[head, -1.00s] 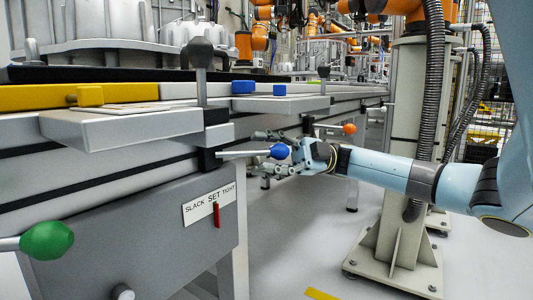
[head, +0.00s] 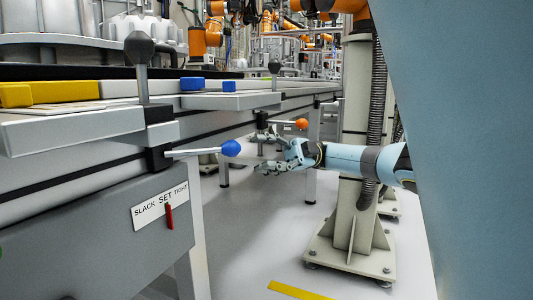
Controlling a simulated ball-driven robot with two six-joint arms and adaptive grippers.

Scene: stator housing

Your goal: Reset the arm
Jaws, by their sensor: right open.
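My right gripper (head: 264,151) shows in the head view, its arm coming in from the right. It is open, with one finger above and one below, and I see nothing between the fingers. It points left toward a lever with a blue ball knob (head: 231,148) and stands a little to the right of that knob, apart from it in the picture. The lever sticks out from the grey bench front, above a white plate marked SLACK, SET, TIGHT (head: 160,207) with a red pointer (head: 169,216). My left gripper is not in view.
The grey bench (head: 90,245) runs along the left, with an upright dark-knobbed handle (head: 139,48) and blue blocks (head: 192,84) on top. An orange knob (head: 301,124) lies behind my gripper. A pale pedestal (head: 350,225) stands to the right. Open floor lies between.

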